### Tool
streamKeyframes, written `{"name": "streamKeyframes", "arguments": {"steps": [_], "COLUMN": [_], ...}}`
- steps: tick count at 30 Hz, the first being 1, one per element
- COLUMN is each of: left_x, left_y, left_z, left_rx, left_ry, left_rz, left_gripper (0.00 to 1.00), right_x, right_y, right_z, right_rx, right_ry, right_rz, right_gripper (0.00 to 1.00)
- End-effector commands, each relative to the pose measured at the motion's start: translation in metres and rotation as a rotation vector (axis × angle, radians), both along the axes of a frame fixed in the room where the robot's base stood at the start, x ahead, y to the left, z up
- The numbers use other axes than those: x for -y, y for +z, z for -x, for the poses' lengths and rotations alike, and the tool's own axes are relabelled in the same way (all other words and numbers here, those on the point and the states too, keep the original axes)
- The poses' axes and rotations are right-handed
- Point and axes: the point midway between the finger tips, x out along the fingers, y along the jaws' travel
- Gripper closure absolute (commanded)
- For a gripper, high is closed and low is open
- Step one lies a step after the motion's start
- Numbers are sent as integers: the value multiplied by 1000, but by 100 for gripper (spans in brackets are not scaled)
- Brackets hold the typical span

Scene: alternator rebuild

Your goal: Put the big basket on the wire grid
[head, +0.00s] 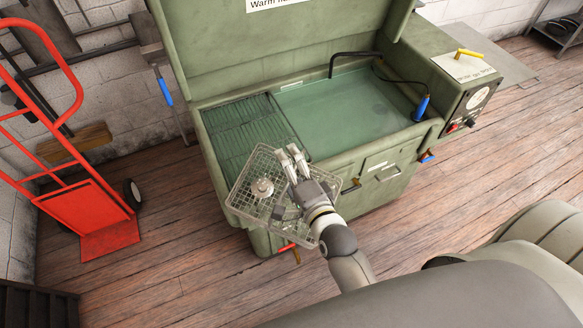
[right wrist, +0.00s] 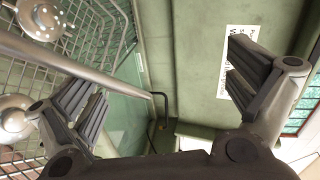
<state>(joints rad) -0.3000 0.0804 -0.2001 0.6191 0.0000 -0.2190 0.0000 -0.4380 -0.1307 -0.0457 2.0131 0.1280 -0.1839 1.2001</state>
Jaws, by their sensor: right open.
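The big basket (head: 245,203), a wire mesh basket, is at the front left corner of the green washer, overlapping its front edge in the head view. A round metal part (head: 262,188) sits in it. What supports the basket is hard to tell. The wire grid (head: 240,125) lies in the left part of the washer's tub, with its near end partly covered by the basket. My right gripper (head: 286,180) is open over the basket's right part. In the right wrist view, the basket's mesh (right wrist: 108,20) and a metal bar (right wrist: 85,62) show beside and between the open fingers. My left gripper is out of view.
The green washer (head: 375,180) has its lid raised and liquid (head: 345,105) to the right of the grid. A black hose and a blue-handled brush (head: 421,107) are at the tub's right. A red hand truck (head: 80,215) stands at the left. The wooden floor in front is clear.

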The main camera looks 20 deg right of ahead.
Motion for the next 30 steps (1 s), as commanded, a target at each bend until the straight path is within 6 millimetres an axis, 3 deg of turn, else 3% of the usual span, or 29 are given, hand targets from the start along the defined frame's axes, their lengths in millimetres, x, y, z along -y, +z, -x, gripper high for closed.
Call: {"name": "streamKeyframes", "arguments": {"steps": [8,21,30], "left_x": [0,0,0], "left_y": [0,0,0], "left_z": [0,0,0], "left_rx": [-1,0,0], "left_ry": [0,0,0], "left_rz": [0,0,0], "left_gripper": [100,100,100], "right_x": [1,3,4], "right_y": [4,17,22], "right_z": [22,91,115], "right_rx": [0,2,5], "right_ry": [0,0,-1], "right_rz": [-1,-1,0], "right_gripper": [0,0,0]}}
